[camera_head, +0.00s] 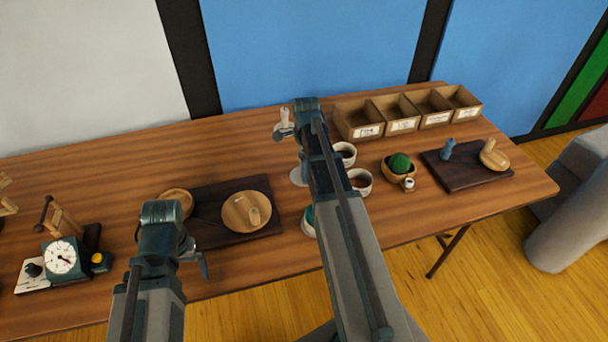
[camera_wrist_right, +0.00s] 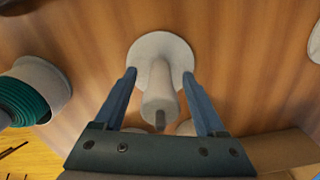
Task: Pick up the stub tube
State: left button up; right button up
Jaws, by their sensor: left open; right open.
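A pale grey upright tube on a round disc base (camera_wrist_right: 157,97) stands on the table in the right wrist view. I take it for the stub tube, but no label shows. My right gripper (camera_wrist_right: 163,80) is open, with one blue finger on each side of it and visible gaps. In the head view only its pale disc (camera_head: 297,178) shows, mostly hidden by my right arm; the right gripper (camera_head: 303,165) points down there. My left gripper (camera_head: 203,266) is open and empty near the table's front edge, left of the round wooden plate (camera_head: 236,222).
A white-and-teal roll (camera_wrist_right: 38,92) stands near the tube, with cups (camera_head: 361,188) on the other side. A divided wooden box (camera_head: 357,128) is at the back. A pale figure-like item (camera_head: 284,117) stands behind. Dark boards (camera_head: 460,181) lie left and right.

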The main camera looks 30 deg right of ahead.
grip_shut()
dwell(0.4)
pick_arm(q)
jog(key=shift+r, duration=0.1)
pick_arm(e)
jog(key=shift+r, duration=0.1)
